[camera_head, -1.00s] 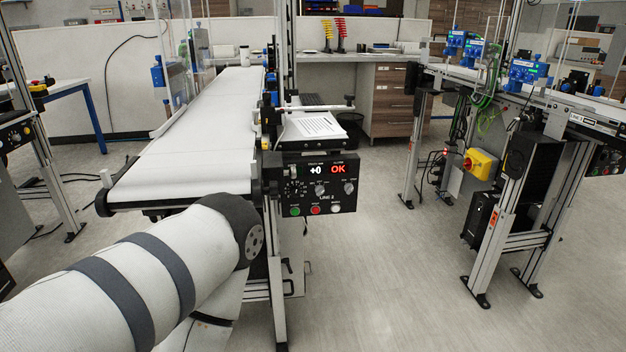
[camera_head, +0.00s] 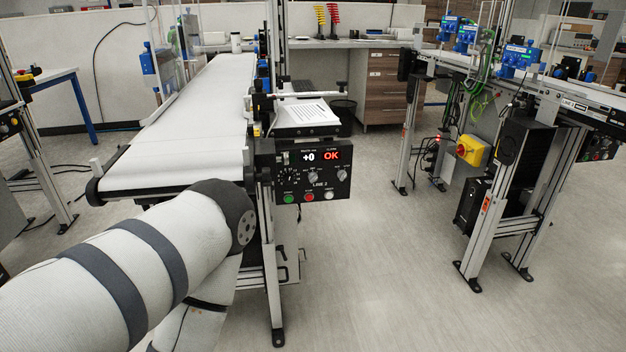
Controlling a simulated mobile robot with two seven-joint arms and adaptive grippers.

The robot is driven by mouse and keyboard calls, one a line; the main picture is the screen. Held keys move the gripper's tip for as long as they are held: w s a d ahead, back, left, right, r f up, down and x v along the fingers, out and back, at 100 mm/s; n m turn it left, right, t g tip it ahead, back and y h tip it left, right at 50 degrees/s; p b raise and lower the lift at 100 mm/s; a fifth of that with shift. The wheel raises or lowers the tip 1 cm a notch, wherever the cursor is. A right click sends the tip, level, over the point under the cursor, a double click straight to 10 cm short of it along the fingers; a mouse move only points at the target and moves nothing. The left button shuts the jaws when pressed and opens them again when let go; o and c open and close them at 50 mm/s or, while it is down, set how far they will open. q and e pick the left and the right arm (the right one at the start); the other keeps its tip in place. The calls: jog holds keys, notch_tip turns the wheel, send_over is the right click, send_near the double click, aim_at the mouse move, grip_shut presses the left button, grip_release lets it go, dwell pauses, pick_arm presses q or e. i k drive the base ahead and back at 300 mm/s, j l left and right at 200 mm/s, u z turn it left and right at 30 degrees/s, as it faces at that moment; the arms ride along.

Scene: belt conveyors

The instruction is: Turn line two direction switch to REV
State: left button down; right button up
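The line 2 control panel (camera_head: 313,172) is a black box at the near right corner of the middle conveyor. It has a "+0" readout, a red "OK" display, several knobs and a row of green, red and white buttons along the bottom. A knob (camera_head: 342,175) sits at its right side; the labels beside the knobs are too small to read, so I cannot tell which is the direction switch or its setting. My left arm reaches in from the lower left, its visible end just left of the panel. Neither gripper is in view.
The white conveyor belt (camera_head: 190,125) runs back behind my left arm. A paper on a stand (camera_head: 306,112) sits above the panel. Another conveyor frame (camera_head: 490,205) with a yellow and red switch box (camera_head: 471,150) stands at right. The floor between is clear.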

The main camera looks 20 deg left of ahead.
aim_at(312, 176)
jog(key=i+l+z, duration=0.3)
jog(key=i, duration=0.4)
jog(key=i+z, duration=0.3)
jog(key=i, duration=0.35)
